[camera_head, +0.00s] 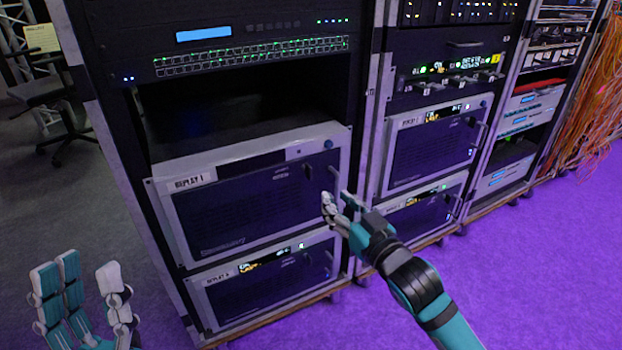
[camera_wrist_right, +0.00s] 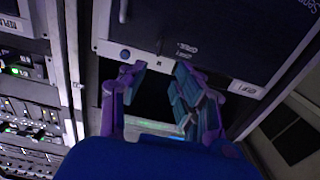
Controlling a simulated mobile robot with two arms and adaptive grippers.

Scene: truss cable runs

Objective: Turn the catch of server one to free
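Server one is the unit labelled REPLAY 1 (camera_head: 245,190), a dark front with a grey frame in the left rack. A handle and a blue round button (camera_head: 328,144) are at its right side. In the right wrist view the button (camera_wrist_right: 125,54) sits beside a small dark lever (camera_wrist_right: 160,45), which looks like the catch, with small labels near it. Which position it marks cannot be read. My right gripper (camera_head: 334,208) is in front of the server's right edge; its fingers (camera_wrist_right: 160,95) are apart with nothing between them. My left gripper (camera_head: 82,295) is open and empty, lower left.
A dark empty bay (camera_head: 235,105) lies above server one, below a switch panel (camera_head: 250,55). Another replay unit (camera_head: 265,278) is below. The second rack holds REPLAY 2 (camera_head: 432,150). Orange cables (camera_head: 597,95) hang at right. The purple floor (camera_head: 540,270) is clear.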

